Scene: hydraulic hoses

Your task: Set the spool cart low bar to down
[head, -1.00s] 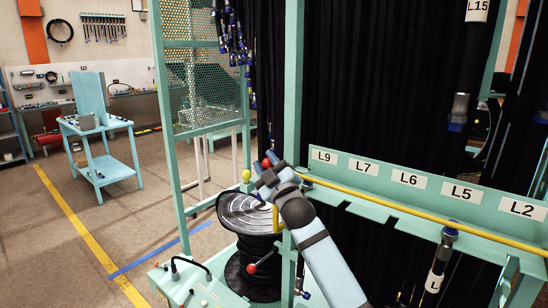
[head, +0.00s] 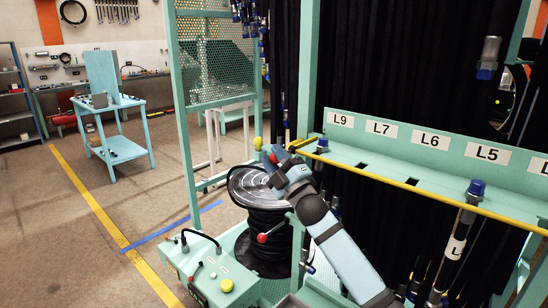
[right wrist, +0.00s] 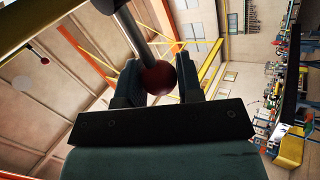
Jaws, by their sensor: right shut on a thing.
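The teal spool cart stands in the lower middle of the head view, with a black hose spool (head: 258,222) on it. A yellow bar (head: 400,184) runs along the front of the labelled teal rail. My right gripper (head: 275,166) is above the spool's right side, at a red ball knob (head: 272,158). In the right wrist view the red ball (right wrist: 159,77) on a grey rod (right wrist: 143,40) sits between the two fingers, which are shut on it. My left gripper is not in view. I cannot tell from these frames how the low bar is set.
A second red knob (head: 262,238) sits in front of the spool. A teal control box (head: 205,275) with a yellow button (head: 226,286) is at lower left. Mesh panels and black hoses stand behind. The floor on the left is open up to a small teal trolley (head: 115,147).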

